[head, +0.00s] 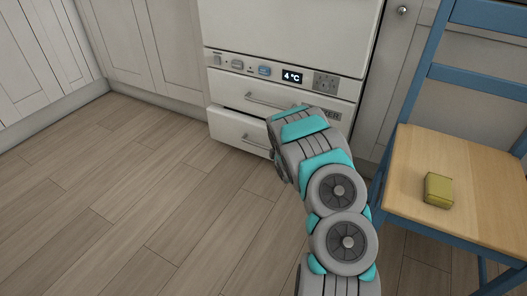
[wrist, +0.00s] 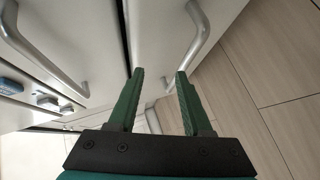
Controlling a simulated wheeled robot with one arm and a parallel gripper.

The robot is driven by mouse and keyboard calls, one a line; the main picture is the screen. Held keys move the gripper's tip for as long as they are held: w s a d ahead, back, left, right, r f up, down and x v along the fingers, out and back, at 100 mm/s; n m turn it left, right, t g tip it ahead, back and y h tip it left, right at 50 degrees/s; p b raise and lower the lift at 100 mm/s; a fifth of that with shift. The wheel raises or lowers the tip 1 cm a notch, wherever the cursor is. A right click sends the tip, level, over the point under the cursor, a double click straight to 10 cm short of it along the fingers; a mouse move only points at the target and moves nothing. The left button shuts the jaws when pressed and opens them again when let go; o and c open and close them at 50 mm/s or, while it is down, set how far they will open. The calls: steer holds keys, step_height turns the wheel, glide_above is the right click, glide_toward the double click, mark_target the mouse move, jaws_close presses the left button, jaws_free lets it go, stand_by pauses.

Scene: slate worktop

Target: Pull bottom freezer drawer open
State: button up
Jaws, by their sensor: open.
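The bottom freezer drawer (head: 228,127) is a cream front low on the appliance, with a grey bar handle (head: 256,141). A dark line runs along its top edge; I cannot tell whether it stands slightly out. My arm hides its right part. In the wrist view, a curved bar handle (wrist: 197,35), which looks like the bottom drawer's, ends close to the fingertips. My gripper (wrist: 160,74) has two green fingers spread apart, with nothing held between them. I cannot tell whether a finger touches the handle. In the head view the fingers are hidden behind my arm.
Above is another drawer with its own handle (head: 265,101), then a control panel (head: 265,71) reading 4 °C. A blue chair (head: 415,150) with a yellow-green block (head: 438,190) on its seat stands close on the right. The wooden floor (head: 130,200) at left is clear.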

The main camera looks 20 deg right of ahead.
steer(key=n+t, duration=0.2)
glide_toward(264, 148)
steer(key=w+d, duration=0.2)
steer(key=w, duration=0.1)
steer(key=f+b, duration=0.1)
steer(key=f, duration=0.1)
steer(key=shift+t+y, duration=0.5)
steer(key=shift+w+f+b, duration=0.2)
steer(key=shift+w+b, duration=0.1)
steer(key=shift+w, duration=3.4)
jaws_close()
steer(key=shift+f, duration=0.1)
